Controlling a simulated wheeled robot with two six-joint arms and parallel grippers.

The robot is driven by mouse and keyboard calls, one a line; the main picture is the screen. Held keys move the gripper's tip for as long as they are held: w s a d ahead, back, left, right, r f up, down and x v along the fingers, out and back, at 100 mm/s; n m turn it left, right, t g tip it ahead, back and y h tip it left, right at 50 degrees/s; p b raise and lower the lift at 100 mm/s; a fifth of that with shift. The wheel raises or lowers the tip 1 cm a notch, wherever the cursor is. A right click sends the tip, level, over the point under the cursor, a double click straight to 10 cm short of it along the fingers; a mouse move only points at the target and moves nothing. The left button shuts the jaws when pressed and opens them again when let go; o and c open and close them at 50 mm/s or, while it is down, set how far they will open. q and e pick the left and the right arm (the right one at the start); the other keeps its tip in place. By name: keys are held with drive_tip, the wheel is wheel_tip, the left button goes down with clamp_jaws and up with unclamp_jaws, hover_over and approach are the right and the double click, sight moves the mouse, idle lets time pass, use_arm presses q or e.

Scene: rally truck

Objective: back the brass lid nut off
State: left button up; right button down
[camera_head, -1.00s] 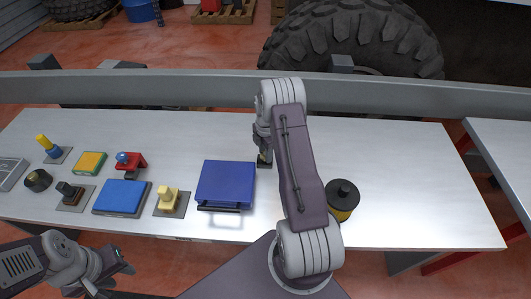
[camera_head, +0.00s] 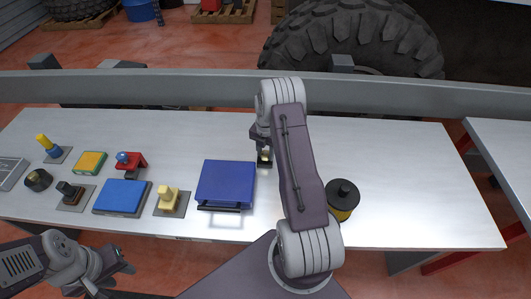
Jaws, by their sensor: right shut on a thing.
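My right gripper (camera_head: 264,157) points down at the table, just right of the blue box. It is shut on a small brass-coloured piece, which looks like the brass lid nut (camera_head: 265,154). A small dark base (camera_head: 265,164) shows beneath it; the fingers and arm hide most of the detail there. My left gripper (camera_head: 125,262) hangs in front of the table at the lower left, empty, with its fingers apart.
A blue box with a black handle (camera_head: 225,182) stands close left of my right gripper. A black-and-yellow canister (camera_head: 342,200) stands right of my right arm. Several small fixtures, including a blue block (camera_head: 122,196), fill the left table. The far right table is clear.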

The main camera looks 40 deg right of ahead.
sight(265, 153)
drive_tip(key=shift+s+a+f, duration=0.15)
drive_tip(key=shift+s+f, duration=0.05)
drive_tip(key=c, duration=1)
unclamp_jaws()
drive_tip(key=shift+c, duration=0.2)
drive_tip(key=shift+o, duration=0.7)
drive_tip(key=shift+w, duration=0.1)
drive_tip(key=shift+r, duration=0.15)
wheel_tip(265, 153, up, 9)
drive_tip(key=shift+f, duration=0.1)
drive_tip(key=shift+w, duration=0.1)
